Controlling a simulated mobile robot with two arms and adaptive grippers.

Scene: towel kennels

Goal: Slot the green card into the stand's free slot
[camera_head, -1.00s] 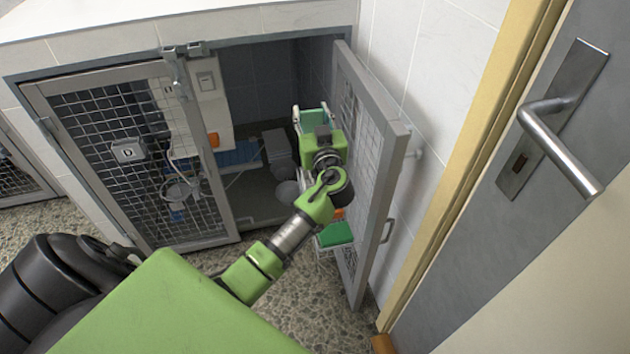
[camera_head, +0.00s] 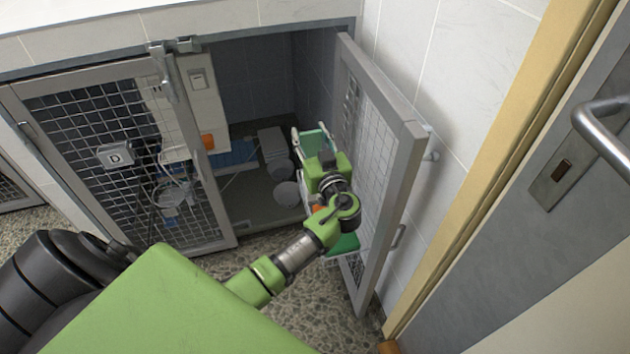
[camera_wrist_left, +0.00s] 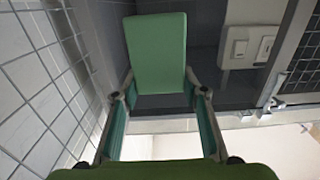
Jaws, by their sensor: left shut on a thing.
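My left gripper (camera_head: 311,132) is in the mouth of the open kennel, close to its open mesh door. Its fingers are shut on the green card (camera_wrist_left: 157,45). In the left wrist view the card is a flat green panel held by its sides between the fingertips (camera_wrist_left: 160,84), reaching out beyond them. In the head view only a pale green strip of it shows between the fingers. I cannot clearly make out the stand or its free slot. A green-topped object (camera_head: 343,244) shows low beside the open door, partly hidden behind my arm. My right gripper is not in view.
The open mesh door (camera_head: 375,150) stands close on the right of my arm. The left kennel door (camera_head: 110,160) is shut. Bowls (camera_head: 286,194) and a grey bin (camera_head: 273,145) are inside the kennel. A room door with a metal handle (camera_head: 605,125) is at far right.

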